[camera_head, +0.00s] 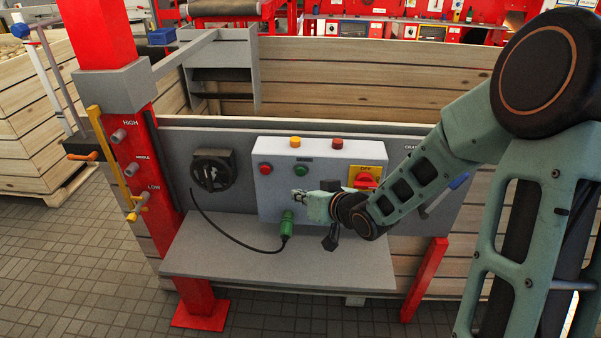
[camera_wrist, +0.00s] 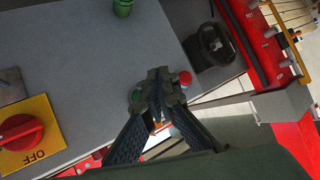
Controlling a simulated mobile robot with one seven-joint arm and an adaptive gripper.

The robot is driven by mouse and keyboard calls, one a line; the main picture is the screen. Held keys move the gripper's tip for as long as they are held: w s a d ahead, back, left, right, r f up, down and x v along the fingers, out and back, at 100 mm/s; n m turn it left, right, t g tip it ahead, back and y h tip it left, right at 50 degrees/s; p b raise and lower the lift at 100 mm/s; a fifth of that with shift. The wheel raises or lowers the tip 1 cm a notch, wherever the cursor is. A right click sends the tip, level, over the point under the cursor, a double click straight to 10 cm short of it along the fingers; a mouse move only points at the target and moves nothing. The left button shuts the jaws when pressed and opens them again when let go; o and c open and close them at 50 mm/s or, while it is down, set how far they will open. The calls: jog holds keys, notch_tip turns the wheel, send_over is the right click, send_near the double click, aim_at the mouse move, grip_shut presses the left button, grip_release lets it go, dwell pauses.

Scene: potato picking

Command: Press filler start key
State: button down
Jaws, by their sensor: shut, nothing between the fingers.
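A pale control box (camera_head: 270,205) on the grey panel carries a green button (camera_head: 301,171) and a red button (camera_head: 265,169). The small label above the green button is unreadable. My gripper (camera_head: 299,196) is in front of the box, just below the green button in the head view. In the wrist view the shut, empty fingers (camera_wrist: 157,90) overlap the green button (camera_wrist: 136,96), partly hiding it. The red button (camera_wrist: 185,78) shows just right of the fingertips. I cannot tell whether the fingertips touch the box.
A red switch on a yellow OFF plate (camera_head: 366,178) is right of the green button. A green cable plug (camera_head: 287,224) hangs under the box, above a grey shelf (camera_head: 270,260). Lamps (camera_head: 295,142) top the box.

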jog(key=shift+w+d+p, duration=0.1)
jog(key=shift+w+p, duration=0.35)
jog(key=shift+w, duration=2.45)
jog(key=shift+w, duration=0.15)
jog(key=shift+w, duration=0.25)
jog(key=shift+w, duration=0.45)
jog(key=shift+s, duration=0.85)
jog(key=s, duration=0.5)
